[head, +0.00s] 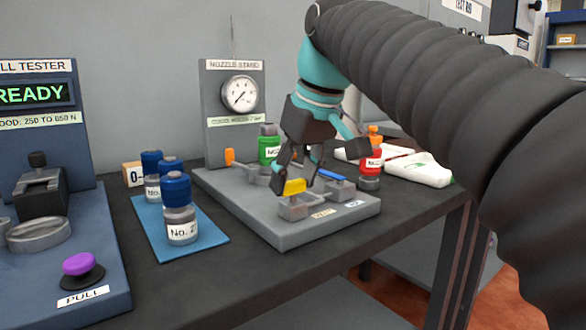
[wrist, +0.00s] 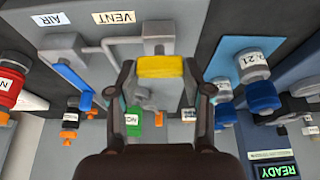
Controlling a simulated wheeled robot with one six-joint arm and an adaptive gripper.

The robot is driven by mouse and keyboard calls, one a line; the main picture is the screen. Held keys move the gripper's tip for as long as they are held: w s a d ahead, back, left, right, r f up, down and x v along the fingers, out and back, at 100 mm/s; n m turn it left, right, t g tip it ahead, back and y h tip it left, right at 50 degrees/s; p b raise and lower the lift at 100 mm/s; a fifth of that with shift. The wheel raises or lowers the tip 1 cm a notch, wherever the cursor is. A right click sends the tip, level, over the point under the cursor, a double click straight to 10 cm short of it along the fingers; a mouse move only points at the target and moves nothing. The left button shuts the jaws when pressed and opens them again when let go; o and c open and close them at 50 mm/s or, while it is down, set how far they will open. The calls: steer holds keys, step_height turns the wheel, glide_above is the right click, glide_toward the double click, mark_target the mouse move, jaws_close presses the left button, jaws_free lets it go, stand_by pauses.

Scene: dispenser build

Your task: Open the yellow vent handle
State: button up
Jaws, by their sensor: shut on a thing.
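The yellow vent handle (head: 293,187) sits on a small grey valve block at the front of the grey nozzle stand base (head: 235,205). My gripper (head: 294,183) is down at the handle with one finger on each side, shut on it. In the wrist view the yellow handle (wrist: 161,67) lies crosswise between the two fingertips (wrist: 160,72), beside the block near the VENT label (wrist: 114,17). The fingers hide part of the handle in the head view.
A blue handle (head: 334,175) by the AIR label is close on the right. A green bottle (head: 269,147) and red bottle (head: 370,167) stand behind. Blue-capped bottles (head: 178,205) stand on a blue mat (head: 204,249) at left, near the tester (head: 70,292).

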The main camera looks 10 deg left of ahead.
steer(key=o, duration=1.2)
steer(key=shift+c, duration=0.2)
steer(key=v, duration=0.7)
steer(key=shift+r, duration=0.2)
steer(key=shift+d, duration=0.15)
steer(key=d+f+m+t, duration=0.1)
steer(key=d+f+m, duration=0.2)
steer(key=d+f, duration=0.45)
steer(key=s+d+f+m+h, duration=0.1)
steer(key=s+d+f, duration=0.3)
steer(key=f, duration=0.5)
steer(key=s+d+f+m+t+h+p, duration=0.1)
steer(key=s+d+f+m, duration=0.2)
steer(key=s+d+f, duration=0.2)
steer(key=s+d+f+m+h, duration=0.1)
steer(key=s+d+f+m, duration=0.2)
steer(key=d+f, duration=0.5)
step_height(320, 180, down, 5)
steer(key=shift+s+d+r+t+p, duration=0.2)
steer(key=shift+s+t+p, duration=0.15)
steer(key=shift+s, duration=0.45)
